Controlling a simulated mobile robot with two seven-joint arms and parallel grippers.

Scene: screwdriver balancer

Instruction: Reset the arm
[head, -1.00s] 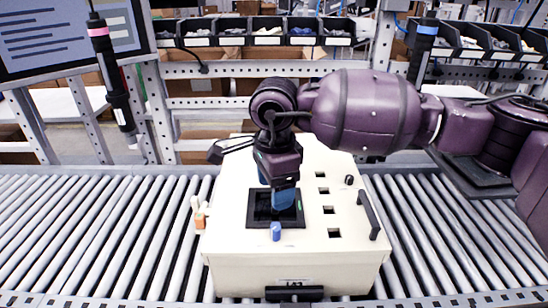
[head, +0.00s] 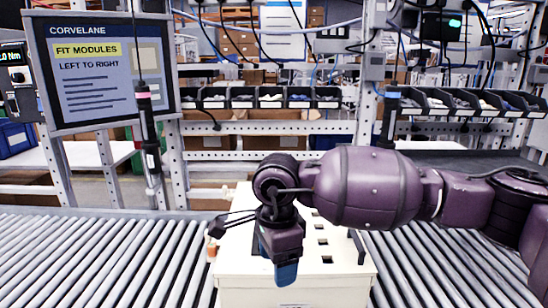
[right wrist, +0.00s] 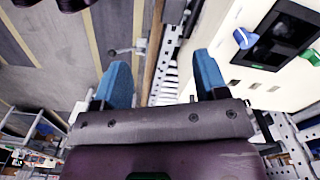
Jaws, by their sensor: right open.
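My right arm reaches in from the right in the head view. Its gripper (head: 286,272) hangs fingers down in front of the cream box (head: 300,292) and hides part of its top. In the right wrist view the two blue fingers (right wrist: 163,82) stand apart with nothing between them. The same view shows the box's dark recess (right wrist: 284,38) at the upper right, with a blue knob (right wrist: 243,38) beside it. My left gripper is out of view.
The box stands on a roller conveyor (head: 95,250). Two screwdrivers hang above it, one with a pink band (head: 149,135) at left, one with a blue band (head: 389,118) at right. A sign (head: 100,75) stands at upper left. Black bins (head: 270,98) line the back.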

